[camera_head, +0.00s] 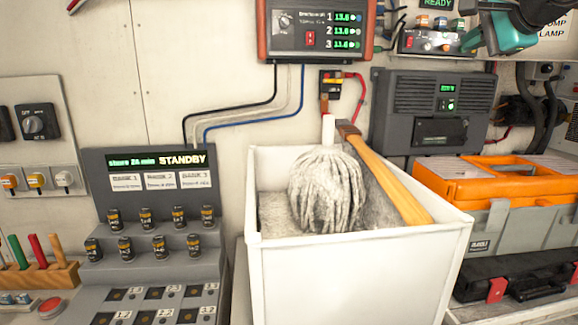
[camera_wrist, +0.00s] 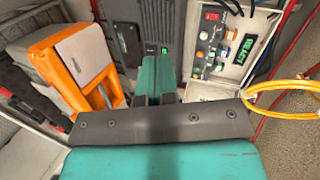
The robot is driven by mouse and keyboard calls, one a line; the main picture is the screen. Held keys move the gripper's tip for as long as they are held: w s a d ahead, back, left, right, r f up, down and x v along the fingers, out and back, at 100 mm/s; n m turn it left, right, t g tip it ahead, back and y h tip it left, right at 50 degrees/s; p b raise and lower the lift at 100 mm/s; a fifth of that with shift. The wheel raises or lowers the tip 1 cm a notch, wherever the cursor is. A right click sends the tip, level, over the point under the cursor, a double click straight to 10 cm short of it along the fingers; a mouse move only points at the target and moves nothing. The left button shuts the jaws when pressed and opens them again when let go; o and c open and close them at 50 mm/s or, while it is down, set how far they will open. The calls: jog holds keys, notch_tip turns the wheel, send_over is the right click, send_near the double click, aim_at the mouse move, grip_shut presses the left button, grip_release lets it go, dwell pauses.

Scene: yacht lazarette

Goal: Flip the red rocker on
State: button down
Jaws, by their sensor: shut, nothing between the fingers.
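My teal gripper (camera_head: 480,38) is at the upper right of the head view, in front of the wall and just right of the small panel with a green READY display (camera_head: 437,4). In the wrist view its fingers (camera_wrist: 157,78) are together with nothing between them. The READY panel (camera_wrist: 222,45) shows there to the right of the fingers, with a small red part (camera_wrist: 212,16) near its top. Another red switch (camera_head: 310,39) is on the red-framed unit with green readouts at top centre. I cannot tell which red part is the rocker, or its position.
A white bin (camera_head: 350,280) with a mop head (camera_head: 327,190) and wooden handle stands at front centre. A dark grey wall unit (camera_head: 432,110) and an orange-topped toolbox (camera_head: 470,180) are on the right. A yellow cable loop (camera_wrist: 280,97) hangs at right in the wrist view.

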jog(key=s+a+f+n+g+y, duration=0.1)
jog(key=s+a+f+n+g, duration=0.2)
jog(key=s+a+f+n, duration=0.35)
jog(key=s+a+f+n+g+y, duration=0.1)
jog(key=s+a+f+n+g, duration=0.3)
jog(key=s+a+f, duration=0.6)
jog(key=s+a+f+n+g+b, duration=0.1)
jog(key=s+a+f+n+g, duration=0.2)
jog(key=s+f+n+g, duration=0.3)
jog(key=s+f+n, duration=0.5)
jog(key=s+f, duration=0.5)
jog(key=s, duration=0.2)
jog(key=shift+g, duration=0.3)
jog(key=shift+s+a, duration=0.1)
